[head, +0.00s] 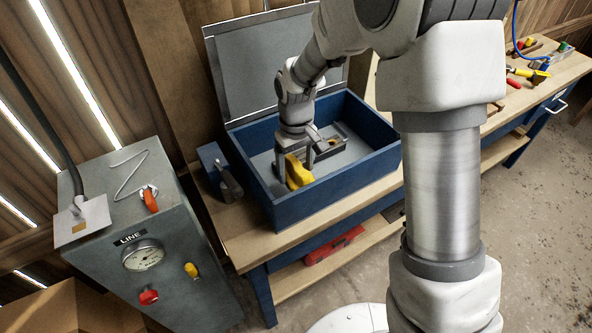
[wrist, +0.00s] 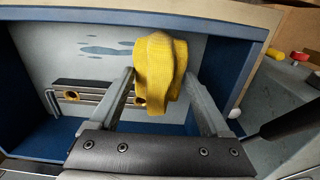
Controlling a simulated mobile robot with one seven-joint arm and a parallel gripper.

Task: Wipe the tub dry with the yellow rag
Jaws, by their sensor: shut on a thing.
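The tub is a blue open box (head: 283,217) with a grey floor, on the wooden bench in the head view. Its blue wall also shows in the wrist view (wrist: 30,55). My gripper (head: 305,165) reaches down into the tub. It is shut on the yellow rag (head: 297,174), which is bunched up between the fingers in the wrist view (wrist: 158,75). Dark wet patches (wrist: 110,47) lie on the tub floor beyond the rag. Whether the rag touches the floor I cannot tell.
A dark bar-shaped fixture with brass-coloured holes (wrist: 85,93) sits in the tub. The tub's grey lid (head: 265,65) stands open behind. A grey cabinet with a gauge (head: 143,255) is at left. A red item (head: 333,245) lies on the lower shelf.

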